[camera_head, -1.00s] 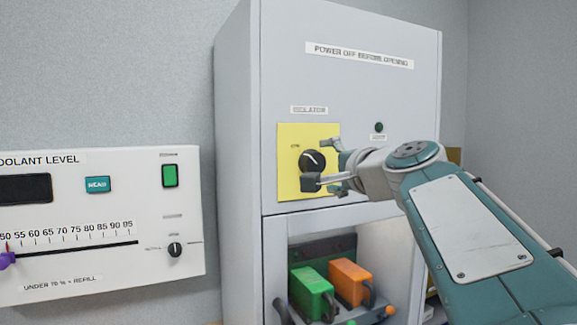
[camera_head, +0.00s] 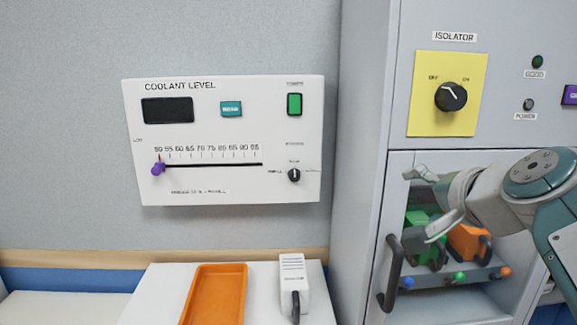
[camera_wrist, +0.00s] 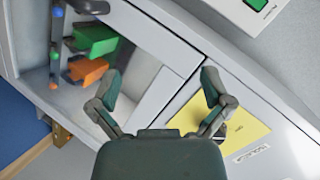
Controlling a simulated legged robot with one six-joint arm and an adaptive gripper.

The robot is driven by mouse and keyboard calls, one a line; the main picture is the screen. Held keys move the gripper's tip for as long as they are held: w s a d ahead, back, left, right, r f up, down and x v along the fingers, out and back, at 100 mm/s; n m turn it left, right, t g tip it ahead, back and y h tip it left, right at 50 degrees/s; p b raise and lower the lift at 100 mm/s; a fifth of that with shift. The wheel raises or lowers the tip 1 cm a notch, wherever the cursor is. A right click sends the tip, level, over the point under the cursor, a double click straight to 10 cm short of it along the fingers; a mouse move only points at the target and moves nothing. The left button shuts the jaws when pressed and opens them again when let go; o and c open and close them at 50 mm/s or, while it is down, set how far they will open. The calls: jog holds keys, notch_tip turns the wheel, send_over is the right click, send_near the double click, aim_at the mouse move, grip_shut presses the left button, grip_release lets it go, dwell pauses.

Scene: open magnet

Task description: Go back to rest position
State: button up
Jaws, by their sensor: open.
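My gripper (camera_head: 428,203) is open and empty in front of the cabinet, below the isolator's yellow plate. It also shows in the wrist view (camera_wrist: 160,92), with its two fingers spread apart. The isolator knob (camera_head: 451,97) is black, sits on the yellow plate (camera_head: 424,120), and is apart from my gripper. In the wrist view my right finger partly covers the yellow plate (camera_wrist: 245,128).
The cabinet (camera_head: 365,120) has a lower compartment with a green block (camera_head: 417,219), an orange block (camera_head: 466,242) and a dark handle (camera_head: 390,274). A coolant panel (camera_head: 223,190) hangs on the left wall. An orange tray (camera_head: 240,290) and a white device (camera_head: 292,270) lie below it.

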jog(key=s+a+f+n+g, duration=0.2)
jog(key=s+f, duration=0.3)
jog(key=f, duration=0.3)
jog(key=s+a+f+n+g+h, duration=0.1)
jog(key=s+f+n, duration=0.3)
jog(key=f, duration=0.4)
jog(key=s+a+f+n+g+h, duration=0.1)
jog(key=s+a+f+n+g, duration=0.2)
jog(key=s+f, duration=0.3)
jog(key=shift+f+n+g, duration=0.6)
jog(key=shift+f, duration=0.35)
